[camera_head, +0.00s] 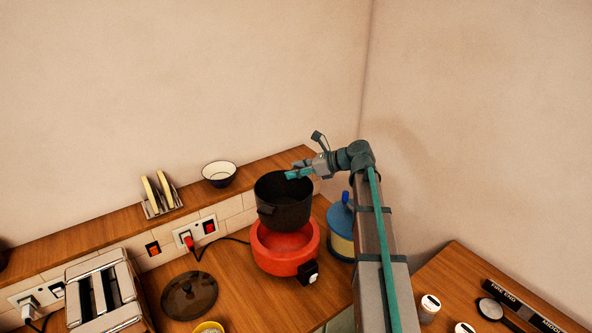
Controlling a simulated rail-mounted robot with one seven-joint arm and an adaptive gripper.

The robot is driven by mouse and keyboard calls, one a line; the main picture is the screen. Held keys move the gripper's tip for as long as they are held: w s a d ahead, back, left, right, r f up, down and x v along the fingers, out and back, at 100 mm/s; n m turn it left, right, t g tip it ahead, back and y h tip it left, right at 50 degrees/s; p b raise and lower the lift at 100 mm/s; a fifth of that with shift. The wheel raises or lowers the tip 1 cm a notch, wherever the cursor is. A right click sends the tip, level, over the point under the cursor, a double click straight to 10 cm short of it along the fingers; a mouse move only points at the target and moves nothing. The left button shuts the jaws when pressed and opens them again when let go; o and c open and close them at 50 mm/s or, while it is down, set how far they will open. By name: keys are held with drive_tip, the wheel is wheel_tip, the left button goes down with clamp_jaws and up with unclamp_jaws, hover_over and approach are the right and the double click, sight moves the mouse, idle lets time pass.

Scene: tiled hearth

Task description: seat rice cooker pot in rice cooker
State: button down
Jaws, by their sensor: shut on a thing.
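The rice cooker pot (284,212) is dark, with a handle lug on its left side. It hangs above the red rice cooker (286,249), roughly over its opening and slightly left of centre. The cooker's red inside shows below the pot, and a dark control box is on its front right. My gripper (292,174) reaches in from the right and is shut on the pot's far right rim. The exact contact of the fingers is too small to see clearly. A dark round lid (189,295) lies on the counter left of the cooker.
A blue-topped container (341,232) stands close to the cooker's right. A toaster (104,292) is at the left front. A bowl (219,174) and a toast rack (160,196) sit on the back ledge. Counter between lid and cooker is clear.

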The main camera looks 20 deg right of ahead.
sight(296, 185)
drive_tip(key=shift+r+p, duration=0.1)
drive_tip(key=shift+p, duration=0.2)
drive_tip(key=shift+f+b, duration=0.65)
drive_tip(key=shift+f, duration=2.6)
drive_tip(key=shift+f+b, duration=0.65)
drive_tip(key=shift+f, duration=2.25)
drive_tip(key=shift+f+b, duration=0.4)
drive_tip(key=shift+f, duration=1.2)
drive_tip(key=shift+c, duration=1.9)
unclamp_jaws()
drive_tip(key=shift+s+d, duration=0.1)
